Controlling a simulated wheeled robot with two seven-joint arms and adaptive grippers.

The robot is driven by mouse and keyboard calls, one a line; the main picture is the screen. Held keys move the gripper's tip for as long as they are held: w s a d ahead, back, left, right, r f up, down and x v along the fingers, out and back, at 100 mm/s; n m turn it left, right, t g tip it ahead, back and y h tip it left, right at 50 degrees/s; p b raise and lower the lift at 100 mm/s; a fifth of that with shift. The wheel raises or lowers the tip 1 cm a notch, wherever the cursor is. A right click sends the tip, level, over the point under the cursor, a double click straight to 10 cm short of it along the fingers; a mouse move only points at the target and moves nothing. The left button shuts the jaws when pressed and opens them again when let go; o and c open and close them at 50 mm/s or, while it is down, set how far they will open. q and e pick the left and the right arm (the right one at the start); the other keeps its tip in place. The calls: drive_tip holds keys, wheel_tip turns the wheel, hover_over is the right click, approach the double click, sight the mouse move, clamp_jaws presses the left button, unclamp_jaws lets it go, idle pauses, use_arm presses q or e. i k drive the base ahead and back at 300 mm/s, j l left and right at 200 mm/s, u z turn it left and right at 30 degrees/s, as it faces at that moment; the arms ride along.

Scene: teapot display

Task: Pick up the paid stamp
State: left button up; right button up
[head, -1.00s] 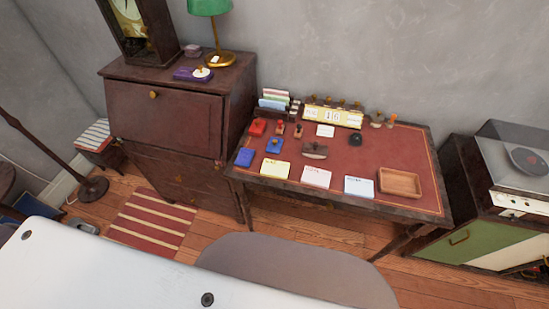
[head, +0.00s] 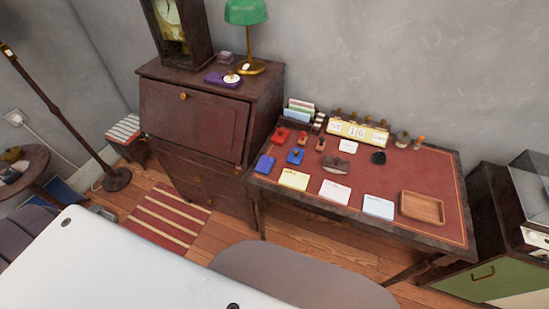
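Several small stamps and ink pads stand on the red-topped desk (head: 395,205), but I cannot read which one is the paid stamp. A red pad (head: 281,134) has a dark piece on it, and a small wooden-handled stamp (head: 303,138) stands beside it. Another small stamp (head: 321,144) is to its right. A blue pad (head: 295,156) with a small knob is in front, and a second blue pad (head: 264,164) lies further left. A purple pad with a round white piece (head: 229,78) is on the cabinet. Neither gripper is in view.
A grey rounded seat (head: 300,275) is before the desk. A green cabinet (head: 490,270) is at right.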

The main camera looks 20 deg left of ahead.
sight(301, 142)
drive_tip(key=j+z, duration=0.4)
drive_tip(key=j, duration=0.5)
drive_tip(key=j+z, duration=0.4)
drive_tip(key=j, duration=0.45)
drive_tip(key=k, duration=0.05)
